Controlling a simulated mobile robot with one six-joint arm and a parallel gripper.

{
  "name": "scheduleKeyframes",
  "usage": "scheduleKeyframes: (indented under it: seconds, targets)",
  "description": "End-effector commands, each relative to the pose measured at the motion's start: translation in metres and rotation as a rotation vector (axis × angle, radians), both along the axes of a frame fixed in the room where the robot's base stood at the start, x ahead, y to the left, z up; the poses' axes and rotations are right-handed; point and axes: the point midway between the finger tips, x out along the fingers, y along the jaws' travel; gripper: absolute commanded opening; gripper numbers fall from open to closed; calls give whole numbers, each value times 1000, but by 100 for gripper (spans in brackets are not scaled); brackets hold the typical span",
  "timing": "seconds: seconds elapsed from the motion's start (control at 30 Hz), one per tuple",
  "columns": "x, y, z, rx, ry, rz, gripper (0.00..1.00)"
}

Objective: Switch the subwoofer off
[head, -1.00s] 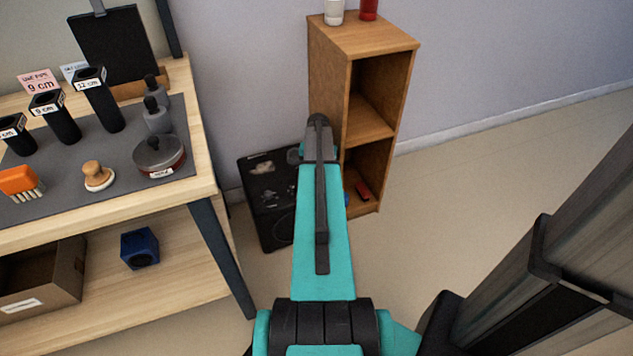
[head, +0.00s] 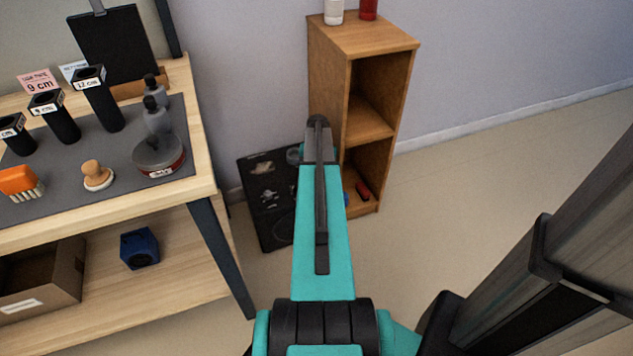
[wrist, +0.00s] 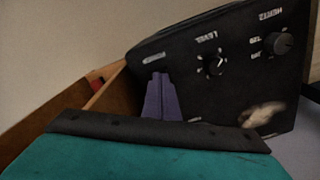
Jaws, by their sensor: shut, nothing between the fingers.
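The subwoofer (head: 265,208) is a black box on the floor between the workbench and the wooden shelf, partly hidden by my arm in the head view. In the wrist view its black panel (wrist: 185,83) carries two round knobs, one near the middle (wrist: 215,65) and one at the right (wrist: 283,43), with small blurred labels. My gripper (wrist: 160,78) is shut and empty. Its purple-grey fingers appear in front of the panel's left part, below a label. I cannot tell whether they touch it. No power switch can be made out; the fingers cover part of the panel.
The wooden shelf (head: 334,85) stands close to the right of the subwoofer. The workbench (head: 205,150) and its dark leg (head: 222,258) are on the left. Open floor (head: 480,180) lies to the right. A pale worn patch (wrist: 262,113) marks the panel.

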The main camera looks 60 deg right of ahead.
Motion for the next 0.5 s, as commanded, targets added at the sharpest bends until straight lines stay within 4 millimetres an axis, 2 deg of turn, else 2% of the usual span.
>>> scheduleKeyframes:
  seconds: [0.5]
  targets:
    - [0, 0, -5, 0, 0, 0, 0]
